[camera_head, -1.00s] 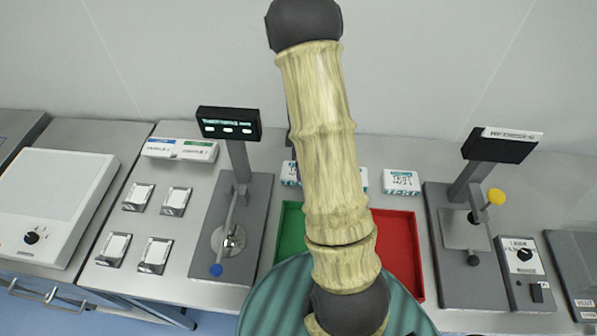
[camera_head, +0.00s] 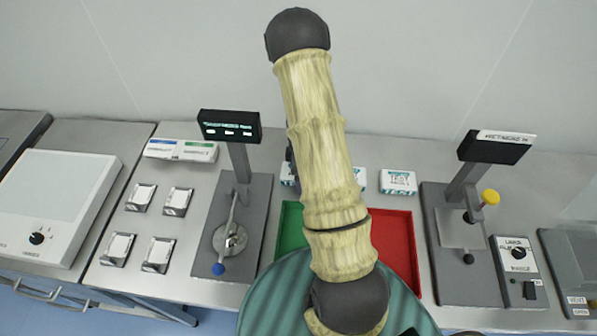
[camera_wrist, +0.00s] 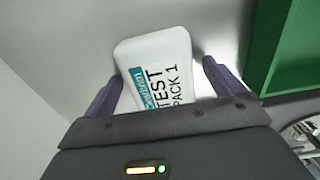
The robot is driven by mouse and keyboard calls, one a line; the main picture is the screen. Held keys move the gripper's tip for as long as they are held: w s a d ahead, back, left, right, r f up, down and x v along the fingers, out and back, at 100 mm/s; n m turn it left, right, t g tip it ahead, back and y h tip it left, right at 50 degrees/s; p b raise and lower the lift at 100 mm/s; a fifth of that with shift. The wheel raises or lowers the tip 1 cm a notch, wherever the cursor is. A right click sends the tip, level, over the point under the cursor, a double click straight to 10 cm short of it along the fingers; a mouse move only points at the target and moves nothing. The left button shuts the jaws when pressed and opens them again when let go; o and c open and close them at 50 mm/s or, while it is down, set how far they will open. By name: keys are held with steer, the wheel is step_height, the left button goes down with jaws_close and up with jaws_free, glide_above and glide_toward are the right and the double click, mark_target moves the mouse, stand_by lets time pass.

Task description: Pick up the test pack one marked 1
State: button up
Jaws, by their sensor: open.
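Test pack 1 (camera_wrist: 160,72) is a white, round-cornered pack with a teal band and the black words "TEST PACK 1". In the wrist view it lies flat between the two purple fingers of my gripper (camera_wrist: 160,80). The fingers are spread, one on each side of it, with a visible gap at least on the right. The near end of the pack is hidden by the gripper body. In the head view my arm hides most of the gripper. A white pack (camera_head: 288,174) shows just left of the arm, its label unreadable there.
A green tray (camera_head: 289,230) and a red tray (camera_head: 394,250) lie in front of the packs; the green tray's wall (camera_wrist: 262,50) is close right of my gripper. Other packs (camera_head: 398,182) stand behind the red tray. Sealing stations (camera_head: 240,215) (camera_head: 470,235) flank the trays. A wall is behind.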

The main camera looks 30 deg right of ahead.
stand_by(0.5)
steer(key=c, duration=1.2)
steer(key=shift+o, duration=0.2)
step_height(320, 180, up, 10)
steer(key=shift+b, duration=1.1)
